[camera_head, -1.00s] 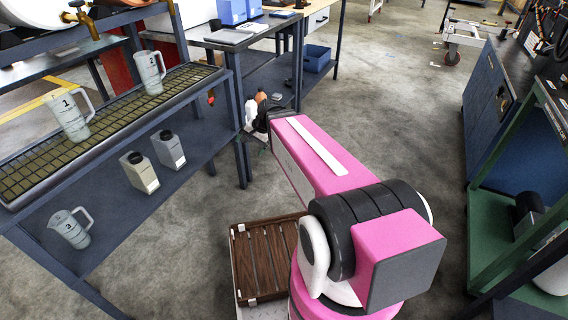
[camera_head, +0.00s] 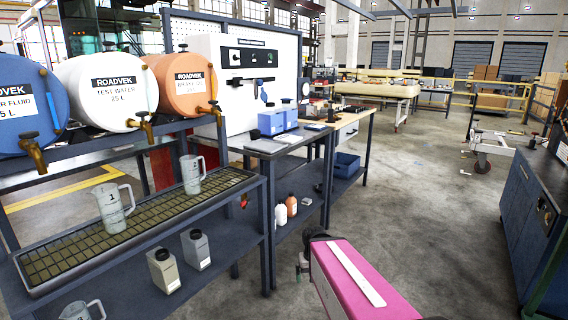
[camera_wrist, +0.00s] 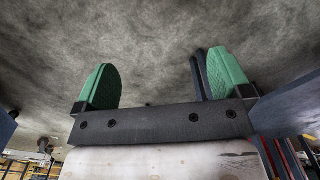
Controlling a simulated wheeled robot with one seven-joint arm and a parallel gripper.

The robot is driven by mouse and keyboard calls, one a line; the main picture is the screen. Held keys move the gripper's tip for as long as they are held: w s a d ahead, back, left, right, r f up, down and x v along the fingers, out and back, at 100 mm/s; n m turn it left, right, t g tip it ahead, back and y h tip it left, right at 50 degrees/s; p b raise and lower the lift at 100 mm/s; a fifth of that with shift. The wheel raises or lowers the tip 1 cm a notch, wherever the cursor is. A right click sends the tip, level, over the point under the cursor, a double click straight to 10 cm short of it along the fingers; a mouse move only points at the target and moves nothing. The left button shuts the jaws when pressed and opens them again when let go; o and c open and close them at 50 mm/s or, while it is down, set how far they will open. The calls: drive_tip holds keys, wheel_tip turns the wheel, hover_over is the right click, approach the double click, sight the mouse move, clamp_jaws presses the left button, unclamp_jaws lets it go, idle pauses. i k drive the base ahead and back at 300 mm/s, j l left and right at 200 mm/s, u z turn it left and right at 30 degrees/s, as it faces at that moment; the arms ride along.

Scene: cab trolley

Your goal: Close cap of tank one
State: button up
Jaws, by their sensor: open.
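Three drums labelled ROADVEK lie on a rack at left: blue (camera_head: 24,100), white (camera_head: 108,92) and orange (camera_head: 185,84), each with a brass tap. My gripper shows in the wrist view (camera_wrist: 164,80) with green fingers wide apart, empty, over grey floor. In the head view it is low beside the shelves, mostly hidden behind my pink arm.
Jugs (camera_head: 113,208) (camera_head: 191,174) stand on the grated shelf (camera_head: 75,248). Two grey bottles (camera_head: 163,271) (camera_head: 196,249) stand on the lower shelf. A white and an orange bottle (camera_head: 292,205) stand under the bench (camera_head: 270,146). A blue cabinet (camera_head: 530,215) is at right. Open floor (camera_head: 420,190) lies between.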

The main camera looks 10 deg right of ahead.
sight(264, 97)
drive_tip(key=i+l+u, duration=0.1)
drive_tip(key=u, duration=0.2)
drive_tip(key=i+l+u, duration=0.1)
drive_tip(key=l+u, duration=0.2)
drive_tip(key=i+l+u, duration=0.1)
drive_tip(key=l, duration=0.25)
drive_tip(key=i+l+u, duration=0.1)
drive_tip(key=l, duration=0.25)
drive_tip(key=i+l+u, duration=0.1)
drive_tip(key=l, duration=0.25)
drive_tip(key=i+l+u, duration=0.1)
drive_tip(key=l, duration=0.3)
drive_tip(key=i+l+u, duration=0.1)
drive_tip(key=l, duration=0.25)
drive_tip(key=i, duration=0.1)
